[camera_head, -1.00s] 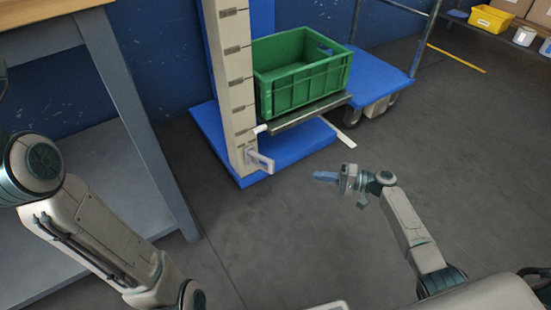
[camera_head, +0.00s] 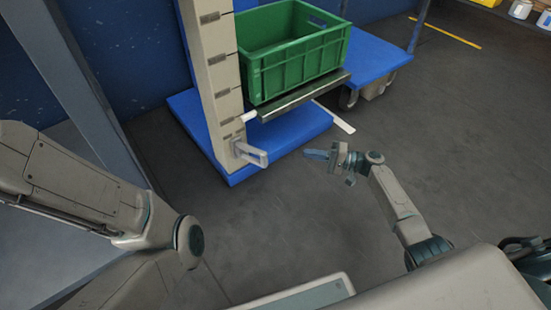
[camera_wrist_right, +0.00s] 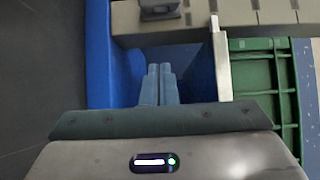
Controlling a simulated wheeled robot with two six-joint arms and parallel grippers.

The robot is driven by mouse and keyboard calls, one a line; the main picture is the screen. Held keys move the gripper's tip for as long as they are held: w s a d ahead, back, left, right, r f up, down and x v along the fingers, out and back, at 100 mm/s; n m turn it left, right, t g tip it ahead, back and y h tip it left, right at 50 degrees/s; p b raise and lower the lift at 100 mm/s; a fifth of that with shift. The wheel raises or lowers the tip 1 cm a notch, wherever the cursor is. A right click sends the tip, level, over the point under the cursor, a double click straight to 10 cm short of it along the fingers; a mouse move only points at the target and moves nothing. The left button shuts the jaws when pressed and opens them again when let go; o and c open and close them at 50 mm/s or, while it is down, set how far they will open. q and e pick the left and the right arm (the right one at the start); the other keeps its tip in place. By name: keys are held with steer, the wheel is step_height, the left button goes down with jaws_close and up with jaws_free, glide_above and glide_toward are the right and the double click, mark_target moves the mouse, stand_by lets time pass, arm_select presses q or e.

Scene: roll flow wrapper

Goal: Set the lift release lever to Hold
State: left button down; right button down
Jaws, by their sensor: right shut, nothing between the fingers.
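The lift is a beige notched column (camera_head: 213,70) on a blue base (camera_head: 295,130). A pale grey lever-like part (camera_head: 252,154) sticks out low on the column; I take it as the lift release lever, but no label is readable. It also seems to show at the top of the right wrist view (camera_wrist_right: 160,9). My right gripper (camera_head: 308,154) is shut and empty, to the right of this part and apart from it. Its closed blue fingers point toward the column in the right wrist view (camera_wrist_right: 160,72). My left arm shows, but its gripper is out of view.
A green crate (camera_head: 290,68) sits on the lift's platform (camera_head: 300,97), above and beyond my right gripper. A blue cart (camera_head: 372,70) stands behind it to the right. A bench leg (camera_head: 85,85) is at the left. Grey floor (camera_head: 460,140) is open at the right.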

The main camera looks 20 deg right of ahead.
steer(key=shift+r, duration=0.1)
steer(key=w+a+b, duration=0.2)
steer(key=a+b, duration=0.3)
steer(key=a, duration=0.6)
steer(key=shift+a, duration=0.25)
